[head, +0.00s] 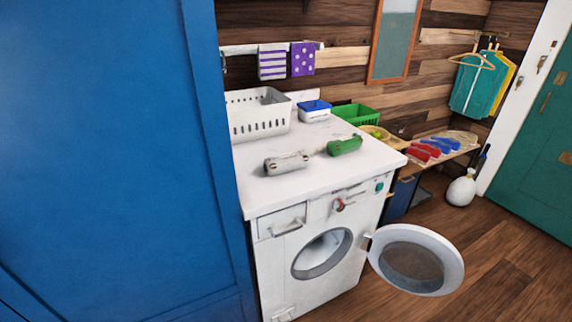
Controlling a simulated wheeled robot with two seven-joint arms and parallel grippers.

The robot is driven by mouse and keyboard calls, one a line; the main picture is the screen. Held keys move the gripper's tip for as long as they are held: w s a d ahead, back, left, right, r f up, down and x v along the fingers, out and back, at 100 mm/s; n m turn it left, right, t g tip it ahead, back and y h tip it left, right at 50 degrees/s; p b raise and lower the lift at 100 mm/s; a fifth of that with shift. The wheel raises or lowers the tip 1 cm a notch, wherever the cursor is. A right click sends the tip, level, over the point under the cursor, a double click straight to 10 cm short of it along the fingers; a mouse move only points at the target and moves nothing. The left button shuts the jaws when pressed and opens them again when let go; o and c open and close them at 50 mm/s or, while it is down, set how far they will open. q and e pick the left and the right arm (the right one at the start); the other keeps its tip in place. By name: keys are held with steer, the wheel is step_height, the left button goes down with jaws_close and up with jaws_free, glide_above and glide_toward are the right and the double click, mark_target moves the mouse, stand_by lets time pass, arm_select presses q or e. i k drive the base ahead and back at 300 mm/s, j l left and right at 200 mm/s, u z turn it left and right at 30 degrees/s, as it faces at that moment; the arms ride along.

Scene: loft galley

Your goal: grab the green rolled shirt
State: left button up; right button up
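A green rolled shirt (345,146) lies on the white top (318,178) of the washing machine, toward its right side. A grey roll (287,163) lies to its left and a little nearer, apart from it. Neither of my grippers shows in the head view, and nothing is seen touching the green roll.
A white basket (258,116), a blue-and-white bin (314,110) and a green basket (356,114) stand behind the rolls. The washer's round door (416,260) hangs open to the right. A tall blue panel (105,150) fills the left. The front of the top is clear.

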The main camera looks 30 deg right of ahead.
mark_target(347, 144)
steer(key=i+l+z, duration=0.65)
steer(key=l, duration=0.15)
steer(key=i+l+z, duration=0.35)
steer(key=k, duration=0.1)
